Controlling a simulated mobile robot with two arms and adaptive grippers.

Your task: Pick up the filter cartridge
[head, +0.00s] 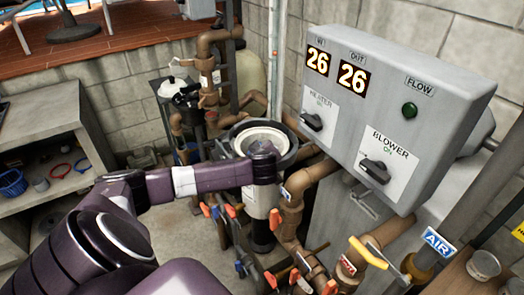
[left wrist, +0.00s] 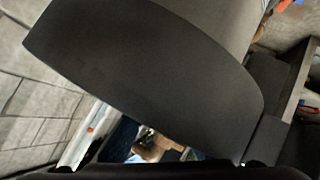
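The filter cartridge appears to be the pale round piece (head: 262,138) seated inside the open filter housing (head: 234,134), which has a dark rim and stands among the pipes in the head view. My left arm reaches in from the left, and its wrist end is at the front of the housing, overlapping the rim. The left gripper's fingers cannot be made out in the head view. In the left wrist view a large dark grey curved surface fills the middle, and I cannot tell what it is. A black edge runs along the bottom there. My right gripper is not in view.
A grey control box (head: 405,95) with knobs overhangs the right side. Brown pipes and valves with orange handles (head: 270,280) crowd below the housing. A concrete shelf (head: 40,130) holds a blue basket (head: 12,183).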

